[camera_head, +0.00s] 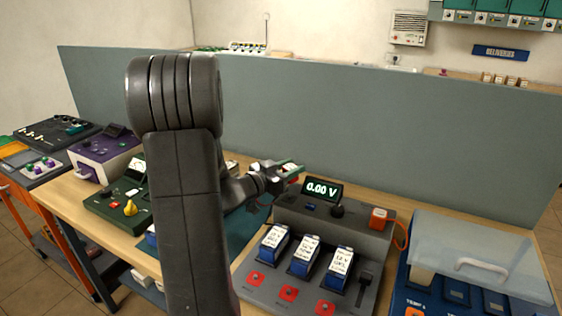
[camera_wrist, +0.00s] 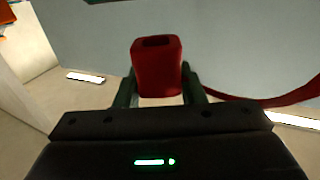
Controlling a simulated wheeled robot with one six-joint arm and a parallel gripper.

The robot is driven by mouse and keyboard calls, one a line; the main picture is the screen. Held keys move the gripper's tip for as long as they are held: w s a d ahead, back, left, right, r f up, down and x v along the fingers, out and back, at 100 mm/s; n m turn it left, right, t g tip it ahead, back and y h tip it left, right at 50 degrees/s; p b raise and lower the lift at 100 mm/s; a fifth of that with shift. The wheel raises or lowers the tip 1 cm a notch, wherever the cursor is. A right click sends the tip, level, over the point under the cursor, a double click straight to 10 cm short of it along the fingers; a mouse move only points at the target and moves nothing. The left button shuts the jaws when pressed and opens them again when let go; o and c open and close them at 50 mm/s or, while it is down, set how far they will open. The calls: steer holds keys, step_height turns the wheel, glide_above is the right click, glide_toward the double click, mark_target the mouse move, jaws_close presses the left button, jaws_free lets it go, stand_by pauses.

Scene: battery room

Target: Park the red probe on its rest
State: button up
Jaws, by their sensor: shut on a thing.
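My gripper (camera_head: 287,171) is at the left of the grey tester (camera_head: 290,215), above its back left part. In the wrist view my gripper (camera_wrist: 157,92) is shut on the red probe (camera_wrist: 157,66), a blocky red handle with a dark slot in its end. A red lead runs from behind it to the right. In the head view only a little red of the probe (camera_head: 293,180) shows at the fingers. The tester display reads 0.00 V. A black knob-like piece (camera_head: 338,207) stands below the display. I cannot make out the rest for certain.
A clear-lidded case (camera_head: 470,262) is at right, a green device (camera_head: 113,205) at left. A grey partition (camera_head: 400,140) stands behind the bench.

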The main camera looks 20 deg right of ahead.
mark_target(289, 196)
steer(key=shift+w, duration=0.1)
steer(key=shift+f+b, duration=0.75)
steer(key=shift+b, duration=0.05)
step_height(289, 196, down, 4)
steer(key=b, duration=0.3)
steer(key=shift+f+b, duration=0.1)
steer(key=shift+b, duration=0.2)
steer(key=shift+f, duration=0.6)
stand_by(0.9)
steer(key=o, duration=0.8)
steer(key=shift+a, duration=0.1)
